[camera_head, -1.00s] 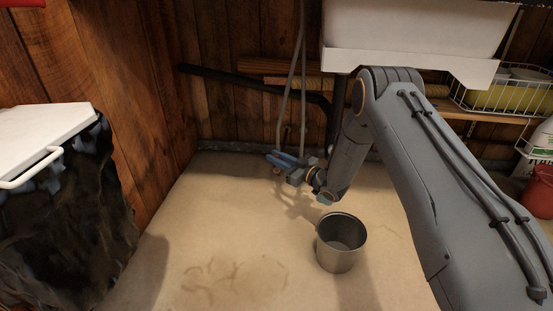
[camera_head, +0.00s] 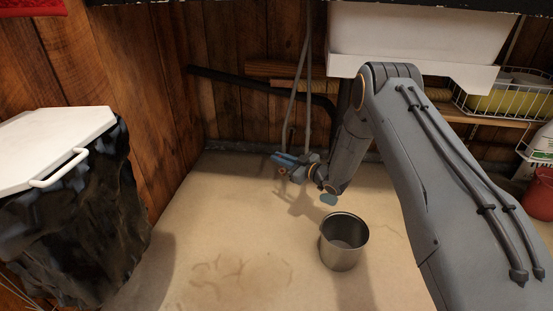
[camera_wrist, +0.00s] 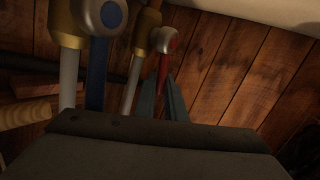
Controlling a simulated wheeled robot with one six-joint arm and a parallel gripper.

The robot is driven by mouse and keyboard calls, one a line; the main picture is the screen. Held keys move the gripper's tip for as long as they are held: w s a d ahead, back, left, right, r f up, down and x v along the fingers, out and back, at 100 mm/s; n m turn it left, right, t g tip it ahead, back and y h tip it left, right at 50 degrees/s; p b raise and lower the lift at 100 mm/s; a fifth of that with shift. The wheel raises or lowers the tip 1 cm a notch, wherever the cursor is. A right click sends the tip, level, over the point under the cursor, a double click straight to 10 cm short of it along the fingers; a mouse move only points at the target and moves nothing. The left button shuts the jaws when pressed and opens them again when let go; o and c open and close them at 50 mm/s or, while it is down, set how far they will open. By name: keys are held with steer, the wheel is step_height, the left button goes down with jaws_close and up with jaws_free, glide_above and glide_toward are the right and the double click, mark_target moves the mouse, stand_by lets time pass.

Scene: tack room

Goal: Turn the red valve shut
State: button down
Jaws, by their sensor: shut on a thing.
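The red valve (camera_wrist: 168,39) shows in the wrist view, its red lever pointing down along the pipe from a brass body. The two fingers of my gripper (camera_wrist: 161,95) are closed on the lever's lower part, one on each side. In the head view, my gripper (camera_head: 286,159) is at the foot of the two grey pipes by the back wall, and the valve there is too small to make out. A blue-handled valve (camera_wrist: 110,14) is just left of the red one in the wrist view, with its blue lever also along its pipe.
A metal bucket (camera_head: 343,246) stands on the floor below my arm. A bin with a white lid (camera_head: 52,146) is at the left. A white sink (camera_head: 417,40) hangs above, and a dark pipe (camera_head: 245,82) runs along the wall. The front floor is clear.

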steer(key=c, duration=2.1)
jaws_free()
steer(key=f+p+v, duration=0.1)
steer(key=p+v, duration=0.2)
steer(key=v, duration=0.4)
steer(key=shift+s+d+r, duration=0.25)
steer(key=shift+d+r, duration=0.1)
steer(key=shift+r, duration=0.15)
